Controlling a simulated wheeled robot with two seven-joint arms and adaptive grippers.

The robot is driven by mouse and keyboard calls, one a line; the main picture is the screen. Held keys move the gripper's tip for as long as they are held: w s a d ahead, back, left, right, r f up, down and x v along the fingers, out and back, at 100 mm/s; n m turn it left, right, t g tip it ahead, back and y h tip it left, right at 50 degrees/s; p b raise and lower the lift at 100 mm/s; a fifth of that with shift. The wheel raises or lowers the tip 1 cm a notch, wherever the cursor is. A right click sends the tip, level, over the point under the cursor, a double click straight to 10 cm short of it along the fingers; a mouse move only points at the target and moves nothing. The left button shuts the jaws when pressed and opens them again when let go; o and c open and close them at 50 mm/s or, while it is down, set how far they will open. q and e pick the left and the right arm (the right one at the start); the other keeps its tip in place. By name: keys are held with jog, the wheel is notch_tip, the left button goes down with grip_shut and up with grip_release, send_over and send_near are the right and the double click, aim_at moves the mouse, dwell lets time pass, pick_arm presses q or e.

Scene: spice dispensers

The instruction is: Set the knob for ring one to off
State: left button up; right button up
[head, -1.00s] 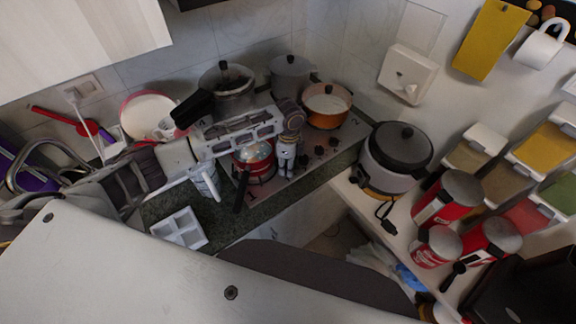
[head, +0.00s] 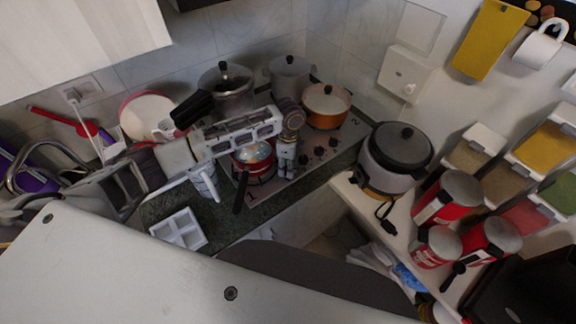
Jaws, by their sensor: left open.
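The stove (head: 327,165) stands in the counter corner with a row of small dark knobs (head: 319,152) along its front. A "1" mark shows near the front-left burner, where a red pan (head: 252,155) sits, and a "2" mark near the right burner. My left arm reaches in over the stove. My left gripper (head: 286,158) is open, its fingers pointing down at the left end of the knob row. It covers any knob there, and I cannot tell if it touches one. Which knob belongs to ring one and how it is turned are too small to tell. My right gripper is not in view.
An orange pot (head: 326,106), a grey pot (head: 290,75) and a pressure cooker (head: 228,86) stand on the stove. The red pan's dark handle points toward the front. A rice cooker (head: 396,157) stands on the right shelf. A white tray (head: 180,229) lies on the counter.

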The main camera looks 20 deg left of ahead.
pick_arm(q)
notch_tip(320, 180, up, 12)
jog(key=shift+w, duration=0.4)
jog(key=shift+f, duration=0.15)
dwell(0.7)
